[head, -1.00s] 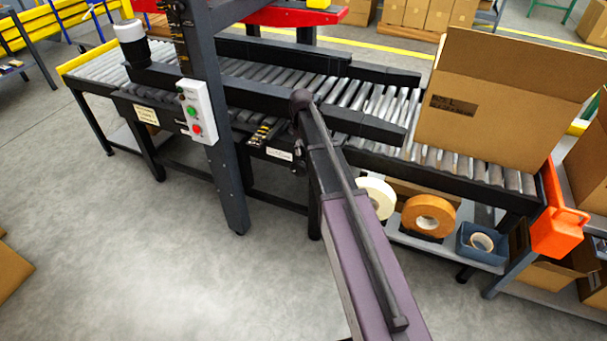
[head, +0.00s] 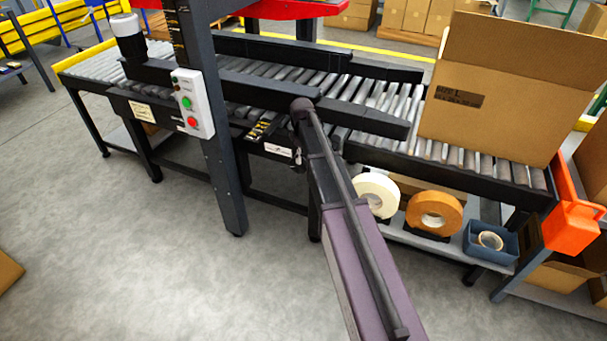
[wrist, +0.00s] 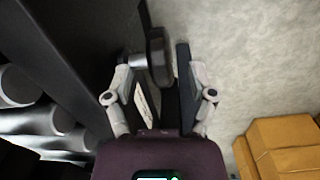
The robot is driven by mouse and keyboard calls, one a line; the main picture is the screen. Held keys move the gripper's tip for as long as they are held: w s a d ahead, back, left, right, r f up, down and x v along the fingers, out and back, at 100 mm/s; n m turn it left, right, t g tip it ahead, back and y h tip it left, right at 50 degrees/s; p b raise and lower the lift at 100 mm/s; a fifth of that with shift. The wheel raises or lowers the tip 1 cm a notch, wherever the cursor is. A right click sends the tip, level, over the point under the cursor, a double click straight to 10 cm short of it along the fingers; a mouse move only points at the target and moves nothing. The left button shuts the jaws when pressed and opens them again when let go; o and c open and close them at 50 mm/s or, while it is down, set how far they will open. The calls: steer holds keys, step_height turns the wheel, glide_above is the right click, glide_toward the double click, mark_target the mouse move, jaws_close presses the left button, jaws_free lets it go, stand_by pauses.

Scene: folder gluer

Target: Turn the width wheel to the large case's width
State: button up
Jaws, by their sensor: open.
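The width wheel (wrist: 157,55) shows edge-on in the wrist view as a dark rounded disc on a short silver shaft, beside the dark machine frame. My gripper (wrist: 167,62) is open, with its fingers on either side of the wheel's edge; I cannot tell whether either finger touches it. In the head view my arm hides the wheel and most of the gripper. The large case (head: 490,105) is an open brown carton with a dark size label, standing on the roller conveyor at the right.
The conveyor's dark side rail (head: 360,118) runs behind my arm. A post with a button box (head: 194,104) stands to the left. Tape rolls (head: 434,209) and a blue bin (head: 490,243) sit on a lower shelf at right.

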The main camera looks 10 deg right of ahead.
mark_target(304, 169)
steer(key=shift+w+d+f+b, duration=0.1)
steer(key=shift+d+f+b, duration=0.05)
steer(key=shift+f+b, duration=3.15)
steer(key=shift+f, duration=0.15)
jaws_close()
